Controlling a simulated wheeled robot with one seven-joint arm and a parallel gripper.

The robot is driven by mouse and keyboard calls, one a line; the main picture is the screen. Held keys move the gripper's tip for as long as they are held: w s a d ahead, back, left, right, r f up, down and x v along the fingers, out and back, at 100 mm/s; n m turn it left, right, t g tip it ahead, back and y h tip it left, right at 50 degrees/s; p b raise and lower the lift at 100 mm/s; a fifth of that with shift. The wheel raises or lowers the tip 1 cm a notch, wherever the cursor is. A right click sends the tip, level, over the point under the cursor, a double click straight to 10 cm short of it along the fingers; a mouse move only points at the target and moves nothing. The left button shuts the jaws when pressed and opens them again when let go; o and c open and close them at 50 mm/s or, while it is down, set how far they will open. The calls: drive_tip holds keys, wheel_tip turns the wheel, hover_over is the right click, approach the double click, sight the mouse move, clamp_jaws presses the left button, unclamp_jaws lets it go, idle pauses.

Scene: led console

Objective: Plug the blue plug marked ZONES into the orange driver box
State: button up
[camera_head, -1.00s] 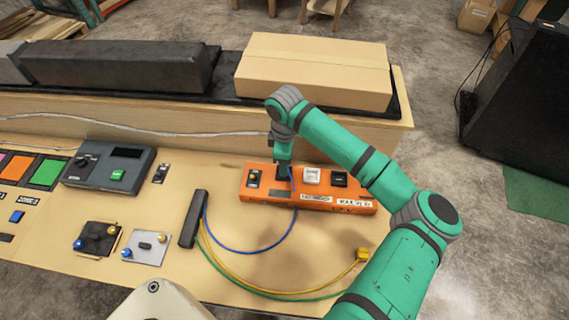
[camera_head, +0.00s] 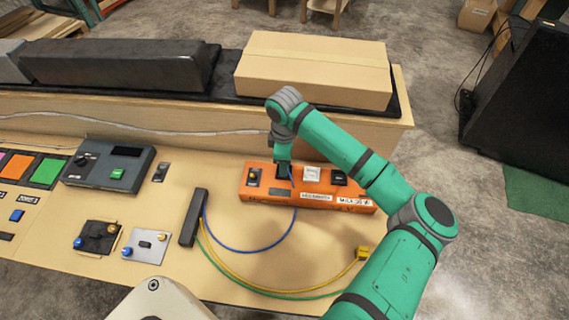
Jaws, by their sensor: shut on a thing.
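The orange driver box (camera_head: 262,197) lies on the table, with a black part at its left, a white part and a black part toward its right, and labels on its front. My gripper (camera_head: 284,176) points down at the top of the box, left of the white part. It is shut on the blue plug, which is mostly hidden by the fingers; its marking cannot be read. The blue cable (camera_head: 262,250) runs from the plug down in a loop to the dark cable block (camera_head: 194,217). I cannot tell how far the plug sits in the box.
A yellow plug (camera_head: 362,253) on its yellow cable and a green cable (camera_head: 270,295) lie at the front right. A grey console (camera_head: 108,166) and two small plates with knobs (camera_head: 144,247) stand to the left. A cardboard box (camera_head: 314,72) sits on the raised ledge behind.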

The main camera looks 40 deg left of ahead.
drive_tip(key=shift+s+f, duration=0.1)
drive_tip(key=shift+f, duration=0.65)
idle(0.8)
drive_tip(key=o, duration=1.1)
drive_tip(key=shift+d, duration=0.1)
drive_tip(key=shift+o, duration=0.2)
drive_tip(key=shift+c, duration=0.7)
drive_tip(key=shift+r, duration=0.35)
drive_tip(key=shift+c, duration=0.6)
drive_tip(key=o, duration=0.5)
drive_tip(key=shift+r, duration=3.35)
